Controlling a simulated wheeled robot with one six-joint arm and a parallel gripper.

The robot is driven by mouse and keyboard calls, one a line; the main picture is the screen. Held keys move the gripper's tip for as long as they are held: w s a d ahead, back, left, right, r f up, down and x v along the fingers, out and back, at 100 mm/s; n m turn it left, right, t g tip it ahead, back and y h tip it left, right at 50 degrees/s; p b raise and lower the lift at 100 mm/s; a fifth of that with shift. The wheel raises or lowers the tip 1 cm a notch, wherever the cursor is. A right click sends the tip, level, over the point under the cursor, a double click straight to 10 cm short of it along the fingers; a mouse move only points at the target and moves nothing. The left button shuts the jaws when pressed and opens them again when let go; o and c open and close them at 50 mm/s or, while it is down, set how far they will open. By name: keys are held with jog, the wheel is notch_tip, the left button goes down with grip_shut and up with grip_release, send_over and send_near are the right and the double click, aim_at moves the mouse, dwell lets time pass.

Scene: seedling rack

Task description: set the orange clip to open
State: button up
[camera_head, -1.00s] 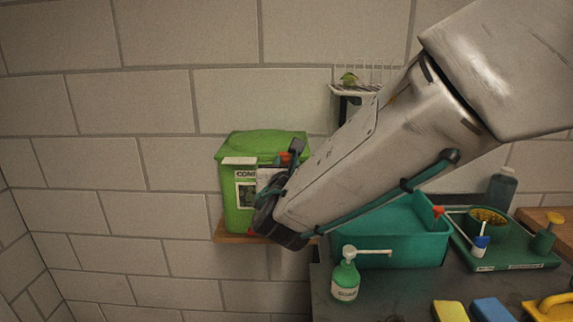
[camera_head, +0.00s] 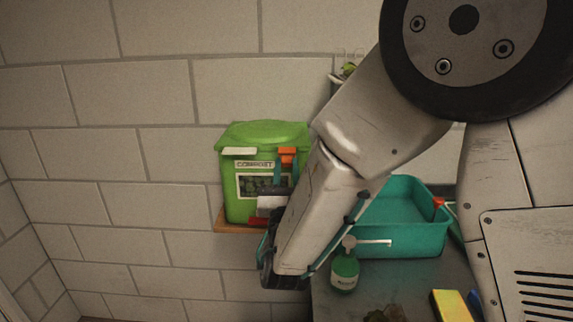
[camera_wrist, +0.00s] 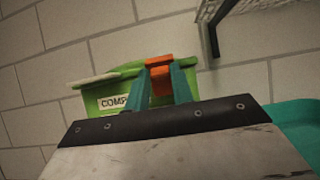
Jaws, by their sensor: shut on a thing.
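The orange clip (camera_head: 287,152) is at the front of the green compost bin (camera_head: 236,178), by the lid's rim. In the wrist view the clip (camera_wrist: 159,73) stands between the two teal fingers of my gripper (camera_wrist: 163,72). The gripper is shut on it, with the fingers reaching up from below. In the head view my gripper (camera_head: 286,166) is in front of the bin's label, and my wrist hangs below. The bin's green lid (camera_head: 262,134) looks down on the bin. The fingers partly hide the clip, and I cannot tell its exact setting.
The bin stands on a small wooden shelf (camera_head: 230,227) against the block wall. To the right are a teal tub (camera_head: 407,238), a green pump bottle (camera_head: 344,274) and a yellow sponge (camera_head: 450,306) on a dark bench. A wire rack (camera_wrist: 211,32) is on the wall. The wall left of the bin is bare.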

jog(key=shift+s+f+t, duration=0.1)
jog(key=shift+f+t, duration=0.3)
jog(key=shift+t, duration=0.2)
jog(key=o, duration=1)
